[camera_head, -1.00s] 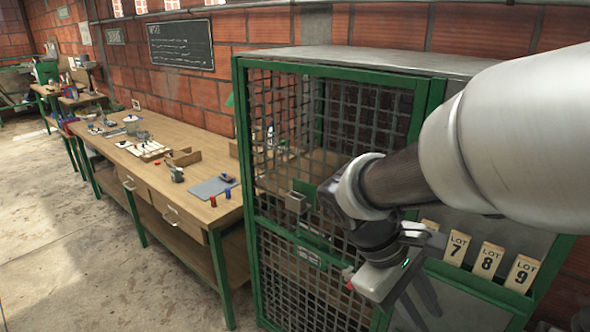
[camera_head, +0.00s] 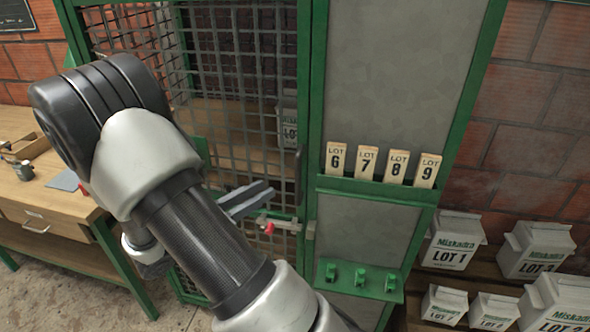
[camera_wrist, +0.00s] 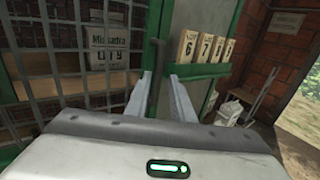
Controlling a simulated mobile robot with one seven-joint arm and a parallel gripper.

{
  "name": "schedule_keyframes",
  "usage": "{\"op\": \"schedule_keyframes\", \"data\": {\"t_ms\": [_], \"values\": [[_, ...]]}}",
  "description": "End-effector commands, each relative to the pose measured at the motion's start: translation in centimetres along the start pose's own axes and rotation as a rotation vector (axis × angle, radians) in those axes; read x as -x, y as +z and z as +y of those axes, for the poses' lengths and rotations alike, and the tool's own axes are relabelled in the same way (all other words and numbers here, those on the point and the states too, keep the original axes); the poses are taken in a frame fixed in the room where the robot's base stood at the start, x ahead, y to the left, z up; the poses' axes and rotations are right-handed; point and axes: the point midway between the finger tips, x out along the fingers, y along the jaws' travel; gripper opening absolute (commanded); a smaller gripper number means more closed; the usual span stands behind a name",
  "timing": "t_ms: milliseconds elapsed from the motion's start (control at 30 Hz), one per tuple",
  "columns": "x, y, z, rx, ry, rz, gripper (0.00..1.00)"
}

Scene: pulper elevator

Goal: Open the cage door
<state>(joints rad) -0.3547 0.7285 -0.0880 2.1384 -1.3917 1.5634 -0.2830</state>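The cage door (camera_head: 245,75) is a green-framed wire-mesh door, and it looks shut against the green post at its right. A dark upright handle (camera_wrist: 155,72) stands at its right edge in the wrist view. A sliding latch with a red knob (camera_head: 268,228) sits lower down near that edge. My gripper (camera_head: 268,188) is in front of the mesh, its fingers pointing right towards the door edge. In the wrist view my gripper (camera_wrist: 160,77) is open, its two fingers apart with the handle showing between their tips. Whether they touch the handle I cannot tell.
Lot tags (camera_head: 366,163) stand in a green holder on the grey panel right of the door. Green hooks (camera_head: 360,277) are below. White lot boxes (camera_head: 452,240) sit on shelves at the right. A wooden workbench (camera_head: 55,205) is at the left.

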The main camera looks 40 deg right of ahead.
Motion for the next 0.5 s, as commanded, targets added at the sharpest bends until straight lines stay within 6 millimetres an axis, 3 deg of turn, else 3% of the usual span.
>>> {"op": "schedule_keyframes", "data": {"t_ms": [300,500], "values": [[-7.2,0.0,-0.2,0.001,-0.006,0.000,0.22],[-10.8,0.0,-0.2,0.000,-0.005,0.002,0.22]]}}
